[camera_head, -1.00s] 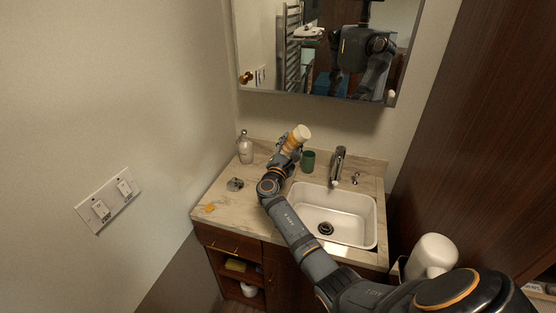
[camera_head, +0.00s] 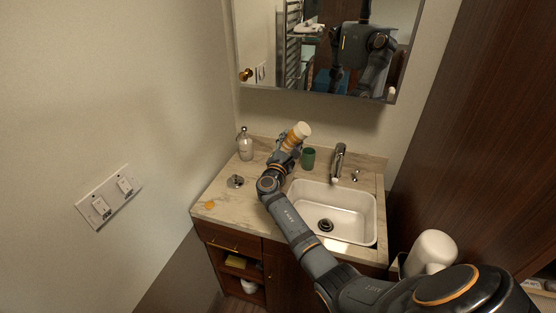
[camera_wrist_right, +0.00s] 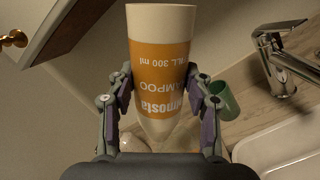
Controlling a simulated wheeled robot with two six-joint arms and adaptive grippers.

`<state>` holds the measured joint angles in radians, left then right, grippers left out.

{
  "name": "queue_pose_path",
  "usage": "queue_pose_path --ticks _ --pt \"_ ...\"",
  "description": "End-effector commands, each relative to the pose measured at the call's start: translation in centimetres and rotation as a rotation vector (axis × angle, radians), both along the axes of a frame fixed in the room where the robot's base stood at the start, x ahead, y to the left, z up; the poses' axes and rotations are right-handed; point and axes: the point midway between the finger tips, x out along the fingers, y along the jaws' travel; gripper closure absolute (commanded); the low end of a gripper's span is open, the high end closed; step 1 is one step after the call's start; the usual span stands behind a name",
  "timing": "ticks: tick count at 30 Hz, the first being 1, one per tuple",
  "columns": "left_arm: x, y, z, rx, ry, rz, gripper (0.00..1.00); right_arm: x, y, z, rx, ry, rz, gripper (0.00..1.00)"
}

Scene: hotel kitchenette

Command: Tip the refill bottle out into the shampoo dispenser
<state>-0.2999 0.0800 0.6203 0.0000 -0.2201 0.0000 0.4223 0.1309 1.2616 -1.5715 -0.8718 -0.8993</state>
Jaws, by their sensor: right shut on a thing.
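The refill bottle (camera_head: 301,131), white with an orange label, is in my right gripper (camera_head: 287,147), tilted above the counter left of the tap. In the right wrist view, the fingers (camera_wrist_right: 160,100) are shut on the sides of the refill bottle (camera_wrist_right: 160,55). Its label print is upside down, its broad white end is at the top and it narrows downward. The shampoo dispenser (camera_head: 245,148), a pale bottle with a narrow neck, stands upright at the back left of the counter, apart from the gripper. My left gripper is not in view.
A green cup (camera_head: 308,158) stands close right of the gripper, beside the tap (camera_head: 338,163) and white sink (camera_head: 340,205). A small metallic object (camera_head: 235,181) and a small orange piece (camera_head: 209,205) lie on the left counter. A mirror (camera_head: 320,50) hangs behind.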

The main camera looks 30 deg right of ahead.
Motion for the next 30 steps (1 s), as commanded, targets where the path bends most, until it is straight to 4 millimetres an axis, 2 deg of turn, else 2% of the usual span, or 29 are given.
queue_pose_path --ticks 1,3,6,8,12,30 --pt "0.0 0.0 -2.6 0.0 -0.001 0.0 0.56 -0.7 -0.4 -2.2 0.037 -0.068 -0.002 0.86" --pt "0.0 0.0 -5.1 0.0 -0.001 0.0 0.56 -1.7 -0.9 -3.6 0.114 -0.198 -0.002 0.86" --pt "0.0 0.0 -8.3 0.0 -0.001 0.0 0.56 -2.9 -1.6 -5.3 0.221 -0.386 -0.003 0.86" --pt "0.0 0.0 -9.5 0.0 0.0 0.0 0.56 -3.3 -1.8 -5.9 0.274 -0.475 -0.003 0.86" --pt "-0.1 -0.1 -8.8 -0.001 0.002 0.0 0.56 -3.5 -1.9 -4.9 0.307 -0.529 -0.003 0.86" --pt "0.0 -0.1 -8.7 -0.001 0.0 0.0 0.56 -3.5 -1.9 -4.9 0.304 -0.523 -0.003 0.86"
